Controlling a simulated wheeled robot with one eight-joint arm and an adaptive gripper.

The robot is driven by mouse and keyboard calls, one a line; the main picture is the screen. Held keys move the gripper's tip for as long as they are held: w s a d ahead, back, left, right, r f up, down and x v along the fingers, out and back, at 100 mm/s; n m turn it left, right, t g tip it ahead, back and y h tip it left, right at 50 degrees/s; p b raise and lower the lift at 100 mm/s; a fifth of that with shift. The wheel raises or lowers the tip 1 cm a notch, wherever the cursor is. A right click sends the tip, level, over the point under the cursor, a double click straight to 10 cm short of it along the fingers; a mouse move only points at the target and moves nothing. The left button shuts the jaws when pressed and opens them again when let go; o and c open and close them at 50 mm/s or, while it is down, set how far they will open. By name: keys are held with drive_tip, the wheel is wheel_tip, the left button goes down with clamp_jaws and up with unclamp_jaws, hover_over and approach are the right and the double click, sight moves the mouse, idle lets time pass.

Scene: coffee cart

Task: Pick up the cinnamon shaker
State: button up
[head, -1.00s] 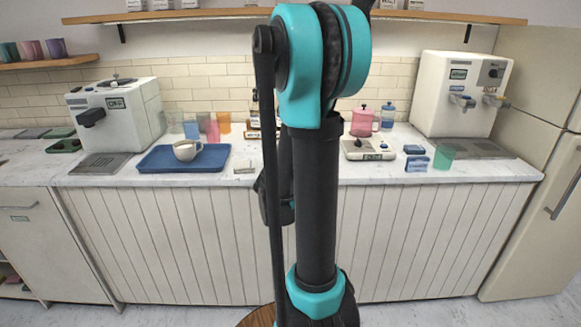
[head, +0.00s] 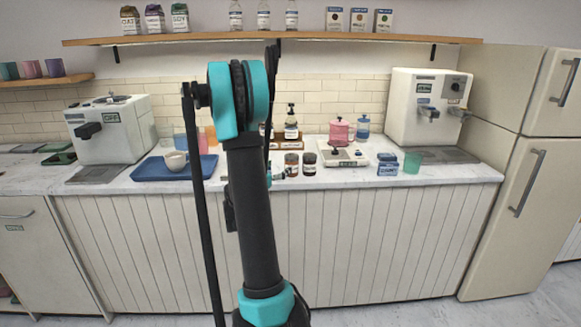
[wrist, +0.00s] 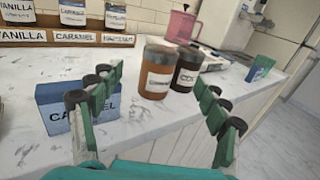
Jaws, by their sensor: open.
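The cinnamon shaker is most likely the orange-brown jar (wrist: 157,74) with a pale label, whose word is too small to read surely. It stands upright on the counter in the wrist view, and in the head view it is the left jar (head: 291,165) of a pair. A darker jar (wrist: 187,70) stands close on its right. My gripper (wrist: 158,88) is open and empty, its green fingers spread to either side in the wrist view. The brown jar is ahead, between the finger lines, with a gap left. My arm hides most of the gripper in the head view.
A blue box (wrist: 56,110) stands near the left finger. Behind is a wooden rack (wrist: 60,39) with labelled bottles. A pink pitcher (head: 339,131), a scale (head: 343,155) and a green cup (head: 413,162) are to the right. A blue tray (head: 140,171) with a cup is left.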

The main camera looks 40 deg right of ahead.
sight(288, 159)
drive_tip(key=shift+x, duration=4.4)
drive_tip(key=c, duration=1.3)
drive_tip(key=shift+r, duration=0.1)
drive_tip(key=shift+c, duration=0.2)
